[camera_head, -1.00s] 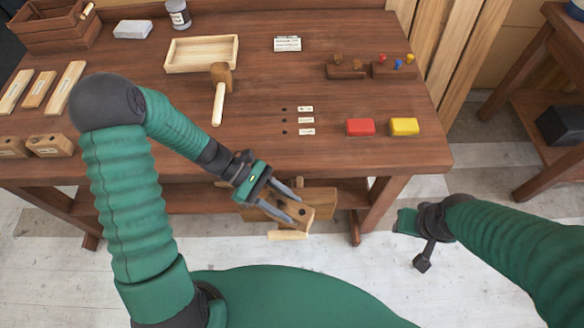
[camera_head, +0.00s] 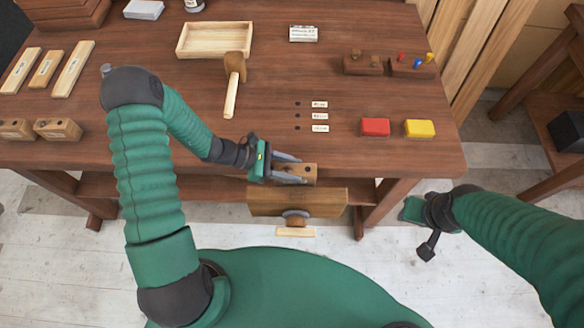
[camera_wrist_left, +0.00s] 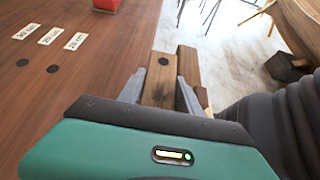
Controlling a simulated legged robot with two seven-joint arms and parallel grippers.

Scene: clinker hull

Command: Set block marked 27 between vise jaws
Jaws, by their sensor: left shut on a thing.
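My left gripper (camera_head: 290,169) is shut on a light wooden block (camera_head: 303,168) with a dark round spot on top. The wrist view shows the block (camera_wrist_left: 158,85) between the two grey fingers; no number can be read on it. The wooden vise (camera_head: 265,202) is on the bench's front edge, with a round screw hub and a pale handle (camera_head: 296,232) below. The block is at the bench edge, just behind the front jaw in the head view; I cannot tell whether it touches the jaws. My right gripper (camera_head: 427,225) hangs off the bench, its jaw state unclear.
Two similar blocks (camera_head: 58,130) sit at the bench's left. A mallet (camera_head: 233,82), an open wooden tray (camera_head: 214,40), labelled holes (camera_head: 298,115), a red box (camera_head: 375,127) and a yellow box (camera_head: 419,128) are on the bench.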

